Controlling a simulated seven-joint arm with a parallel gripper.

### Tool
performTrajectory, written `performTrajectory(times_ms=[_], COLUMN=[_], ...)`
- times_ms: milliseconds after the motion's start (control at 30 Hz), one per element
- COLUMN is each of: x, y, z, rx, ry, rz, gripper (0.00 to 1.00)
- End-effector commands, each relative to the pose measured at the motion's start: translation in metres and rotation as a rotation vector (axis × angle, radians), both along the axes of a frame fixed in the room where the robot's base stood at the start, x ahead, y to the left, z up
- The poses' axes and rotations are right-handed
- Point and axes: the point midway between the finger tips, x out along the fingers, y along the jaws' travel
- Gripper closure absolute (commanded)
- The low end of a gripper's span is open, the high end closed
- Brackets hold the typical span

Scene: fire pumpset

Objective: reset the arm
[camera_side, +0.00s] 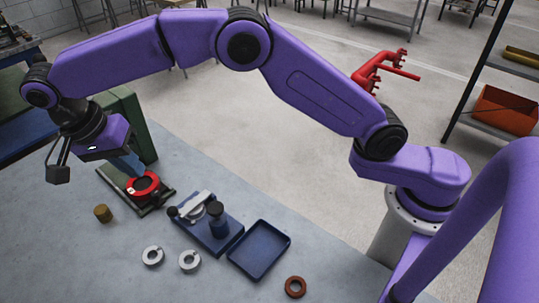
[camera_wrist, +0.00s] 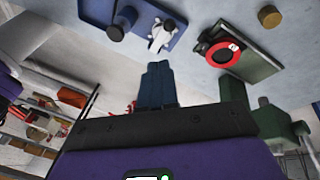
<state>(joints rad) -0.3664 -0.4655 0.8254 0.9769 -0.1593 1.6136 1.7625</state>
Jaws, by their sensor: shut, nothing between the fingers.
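My gripper (camera_side: 135,170) hangs at the left, above the table. Its blue fingers are together with nothing between them, as the wrist view also shows (camera_wrist: 158,68). In the side view the fingers appear just behind a red ring (camera_side: 144,184) on a dark rectangular base (camera_side: 157,204); the height gap is hard to tell. The wrist view shows the red ring (camera_wrist: 222,54) apart from the fingers, to their right. A blue plate (camera_side: 223,242) carries a silver part (camera_side: 196,203) and a dark upright cylinder (camera_side: 217,220).
A brown cylinder (camera_side: 103,213), two grey rings (camera_side: 153,256) (camera_side: 190,261), an empty blue tray (camera_side: 260,249) and a reddish-brown ring (camera_side: 295,287) lie on the table. A green block (camera_side: 140,125) stands close behind my gripper. Shelving with an orange bin (camera_side: 505,110) stands at the right.

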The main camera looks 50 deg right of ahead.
Motion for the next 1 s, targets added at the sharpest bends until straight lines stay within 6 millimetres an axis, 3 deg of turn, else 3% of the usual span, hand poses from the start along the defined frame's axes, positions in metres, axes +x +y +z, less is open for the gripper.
performTrajectory(times_ms=[200,500,767,1000], x=[-0.034,-0.100,-0.168,-0.235], y=[-0.041,-0.110,-0.182,-0.252], z=[0.024,0.038,0.035,0.019], rx=[0.081,0.172,0.230,0.262], ry=[0.075,0.157,0.204,0.225], rz=[0.365,0.868,1.303,1.693], gripper=[1.00,1.00,1.00,1.00])
